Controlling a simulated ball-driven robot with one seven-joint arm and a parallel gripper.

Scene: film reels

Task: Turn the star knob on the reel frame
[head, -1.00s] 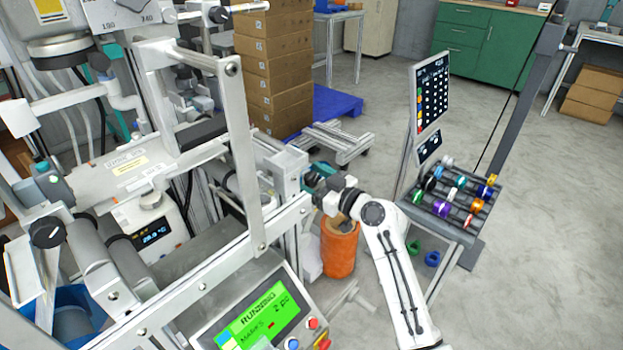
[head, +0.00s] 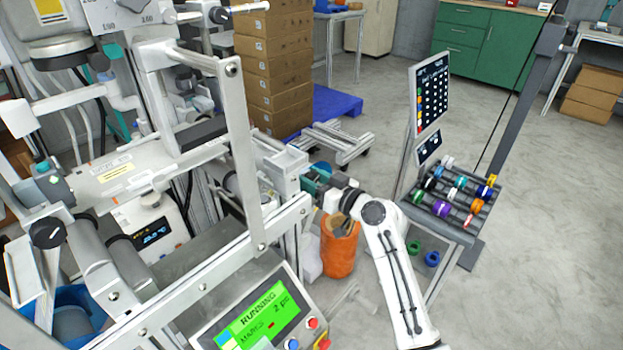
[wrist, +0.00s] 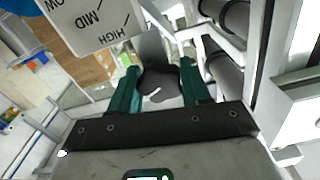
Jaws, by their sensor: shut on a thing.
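The star knob (wrist: 160,88) is dark, with a white mark on its face, and sits between my teal fingers in the wrist view. My gripper (wrist: 160,85) is shut on it, one finger on each side. Part of the knob's outline is hidden by the fingers. A white plate (wrist: 92,22) with LOW, MID and HIGH marks is beside the knob at upper left. In the head view my gripper (head: 317,178) is at the right side of the white machine frame (head: 240,150); the knob cannot be made out there.
An orange cylinder (head: 339,250) stands below my wrist. A green screen panel (head: 262,312) is at the front. A rack of coloured reels (head: 450,200) and a black display (head: 432,95) stand at right. Stacked boxes (head: 272,70) are behind.

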